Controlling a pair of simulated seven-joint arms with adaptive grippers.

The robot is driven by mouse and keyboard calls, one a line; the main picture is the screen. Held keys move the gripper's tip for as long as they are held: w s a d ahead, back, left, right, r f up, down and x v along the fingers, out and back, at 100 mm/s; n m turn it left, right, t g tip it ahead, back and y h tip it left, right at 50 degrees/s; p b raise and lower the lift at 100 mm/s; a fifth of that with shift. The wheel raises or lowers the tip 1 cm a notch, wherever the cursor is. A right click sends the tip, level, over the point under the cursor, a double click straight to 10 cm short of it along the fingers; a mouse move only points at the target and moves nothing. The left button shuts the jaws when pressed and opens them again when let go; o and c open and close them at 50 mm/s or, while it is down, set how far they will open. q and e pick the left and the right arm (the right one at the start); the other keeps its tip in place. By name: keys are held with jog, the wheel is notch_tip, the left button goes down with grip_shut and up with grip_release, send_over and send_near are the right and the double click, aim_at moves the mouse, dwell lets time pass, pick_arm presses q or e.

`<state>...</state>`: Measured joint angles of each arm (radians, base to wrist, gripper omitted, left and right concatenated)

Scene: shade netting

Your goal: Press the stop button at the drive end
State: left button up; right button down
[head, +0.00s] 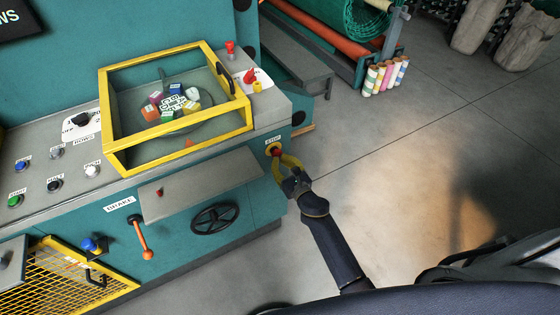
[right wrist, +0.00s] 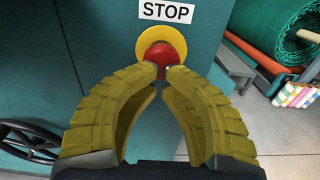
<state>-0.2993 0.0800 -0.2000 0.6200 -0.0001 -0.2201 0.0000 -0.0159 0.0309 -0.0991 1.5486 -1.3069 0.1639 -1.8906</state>
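The stop button (right wrist: 158,54) is a red dome on a round yellow base, on the teal machine's side under a white STOP label (right wrist: 166,12). In the head view the stop button (head: 275,152) is at the machine's right end. My right gripper (right wrist: 163,72) has yellow ribbed fingers that arch together, their tips almost meeting in front of the red dome and hiding its lower part. I cannot tell whether they touch it. In the head view my right gripper (head: 278,157) is at the button. My left gripper is not in view.
A yellow-framed clear guard (head: 178,93) covers dice-like cubes on the machine top. A handwheel (head: 214,218) and an orange brake lever (head: 141,238) are on the front, left of the button. Green netting rolls (head: 350,18) and coloured tubes (head: 385,76) stand behind. Floor on the right is clear.

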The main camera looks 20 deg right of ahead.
jog(key=v, duration=1.4)
jog(key=shift+w+d, duration=0.1)
jog(key=s+d+f+m+g+h, duration=0.1)
jog(key=s+f+m+g, duration=0.3)
jog(key=f+m, duration=0.55)
jog(key=s+d+f+m+g+h, duration=0.1)
jog(key=s+f+m, duration=0.5)
jog(key=f, duration=0.6)
jog(key=s+d+f+m+g+h, duration=0.1)
jog(key=s+f+m+g+h, duration=0.2)
jog(key=f+m, duration=0.75)
jog(key=s+d+f+m+g, duration=0.1)
jog(key=s+f+m+g, duration=0.1)
jog(key=s+f, duration=0.4)
jog(key=s+d+f+m+g, duration=0.1)
jog(key=s+f+m+g, duration=0.2)
jog(key=s, duration=1.2)
jog(key=s+d+f+m+g+y, duration=0.1)
jog(key=s+f+m+g, duration=0.2)
jog(key=s+f, duration=0.6)
jog(key=shift+s+f+m, duration=0.2)
jog(key=shift+s+m, duration=0.3)
jog(key=shift+s, duration=0.7)
